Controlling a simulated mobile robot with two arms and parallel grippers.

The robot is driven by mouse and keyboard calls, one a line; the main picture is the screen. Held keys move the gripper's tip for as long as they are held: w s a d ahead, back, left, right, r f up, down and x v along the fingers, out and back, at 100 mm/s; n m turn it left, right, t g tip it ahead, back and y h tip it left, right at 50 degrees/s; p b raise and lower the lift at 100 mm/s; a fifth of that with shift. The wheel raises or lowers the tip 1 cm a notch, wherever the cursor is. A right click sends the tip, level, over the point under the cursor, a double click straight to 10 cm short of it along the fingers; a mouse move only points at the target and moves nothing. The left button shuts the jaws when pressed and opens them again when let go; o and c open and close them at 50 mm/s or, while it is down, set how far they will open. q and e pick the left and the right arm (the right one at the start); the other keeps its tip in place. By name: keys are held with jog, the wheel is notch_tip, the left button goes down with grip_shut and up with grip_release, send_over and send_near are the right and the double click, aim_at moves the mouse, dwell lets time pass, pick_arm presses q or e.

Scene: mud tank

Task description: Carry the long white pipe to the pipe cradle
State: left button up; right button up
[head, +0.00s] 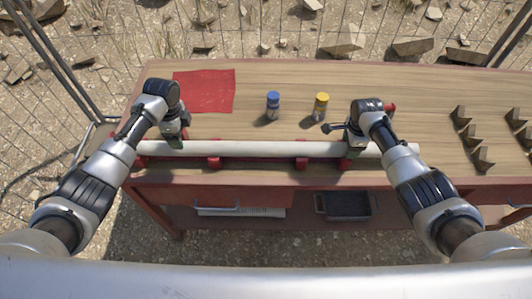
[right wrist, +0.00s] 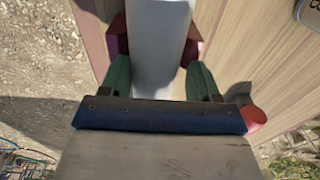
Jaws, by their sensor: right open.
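The long white pipe (head: 258,149) lies level along the table's front edge, resting in red supports (head: 302,163). My left gripper (head: 175,146) is at the pipe near its left end; whether it is open or shut is hidden. My right gripper (head: 350,150) is at the pipe right of the middle. In the right wrist view its green fingers (right wrist: 157,66) are open, one on each side of the pipe (right wrist: 158,35). Brown notched blocks (head: 482,158) stand in two rows on the table's right part, and look like the pipe cradle.
A red cloth (head: 205,91), a blue-capped bottle (head: 272,106) and a yellow-capped bottle (head: 320,106) are on the wooden table (head: 420,90) behind the pipe. A dark tray (head: 347,206) sits on the lower shelf. Table surface between the right arm and the blocks is clear.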

pick_arm(q)
jog(key=shift+w+f, duration=0.1)
pick_arm(e)
jog(key=shift+s+a+f, duration=0.25)
jog(key=shift+s+f, duration=0.35)
pick_arm(q)
jog(key=shift+w+f, duration=0.2)
jog(key=shift+w, duration=0.1)
pick_arm(e)
jog(key=shift+w+d+r, duration=0.1)
jog(key=shift+w+r, duration=0.1)
jog(key=shift+r, duration=0.35)
jog(key=shift+w+r, duration=0.2)
jog(key=shift+r, duration=0.3)
pick_arm(q)
jog(key=shift+s+a+r, duration=0.1)
jog(key=shift+s+r, duration=0.2)
jog(key=shift+s, duration=0.2)
pick_arm(e)
notch_tip(320, 180, up, 6)
jog(key=shift+s+r, duration=0.1)
jog(key=shift+s, duration=0.05)
pick_arm(q)
jog(key=shift+w+f, duration=0.15)
jog(key=shift+w, duration=0.15)
pick_arm(e)
jog(key=shift+w+d+r, duration=0.15)
jog(key=shift+w+r, duration=0.2)
